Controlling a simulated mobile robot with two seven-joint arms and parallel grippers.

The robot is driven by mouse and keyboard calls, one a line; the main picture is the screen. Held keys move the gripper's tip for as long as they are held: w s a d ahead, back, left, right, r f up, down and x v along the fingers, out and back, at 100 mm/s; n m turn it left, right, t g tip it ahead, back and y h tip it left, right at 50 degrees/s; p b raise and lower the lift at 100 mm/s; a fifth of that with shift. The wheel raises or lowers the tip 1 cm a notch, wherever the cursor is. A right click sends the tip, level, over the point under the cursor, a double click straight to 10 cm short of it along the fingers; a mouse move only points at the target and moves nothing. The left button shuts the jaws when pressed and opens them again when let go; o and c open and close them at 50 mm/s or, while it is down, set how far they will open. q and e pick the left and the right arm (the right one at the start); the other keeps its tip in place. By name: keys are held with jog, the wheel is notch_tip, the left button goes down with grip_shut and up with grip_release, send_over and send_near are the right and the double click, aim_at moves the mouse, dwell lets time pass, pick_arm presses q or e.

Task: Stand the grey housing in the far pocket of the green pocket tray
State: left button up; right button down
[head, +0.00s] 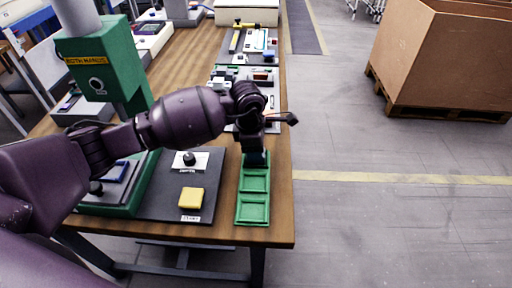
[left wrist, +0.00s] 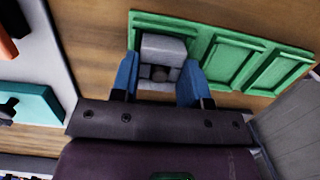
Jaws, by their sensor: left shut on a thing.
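The green pocket tray (head: 238,207) lies along the right edge of the bench, its pockets in a row. My left gripper (head: 257,158) points down over the tray's far end. In the left wrist view its blue fingers (left wrist: 161,76) are shut on the grey housing (left wrist: 164,47), one on each side. The housing is at the end pocket of the green tray (left wrist: 240,42). I cannot tell whether it touches the pocket floor. In the head view the gripper and arm hide the housing and most of the far pocket. The nearer pockets look empty. My right gripper is out of view.
A dark mat left of the tray holds a yellow block (head: 191,198) and a black knob on a white plate (head: 190,161). A green press (head: 100,70) stands at the back left. More mats with parts lie farther back.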

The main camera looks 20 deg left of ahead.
pick_arm(q)
jog(key=o, duration=1.1)
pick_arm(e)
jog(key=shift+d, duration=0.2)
pick_arm(q)
jog(key=r, duration=0.4)
jog(key=shift+a+r+p, duration=0.3)
jog(key=shift+p, duration=0.05)
notch_tip(320, 180, up, 6)
jog(key=shift+s+a+p, duration=0.2)
jog(key=shift+a+p, duration=0.1)
jog(key=shift+a, duration=0.05)
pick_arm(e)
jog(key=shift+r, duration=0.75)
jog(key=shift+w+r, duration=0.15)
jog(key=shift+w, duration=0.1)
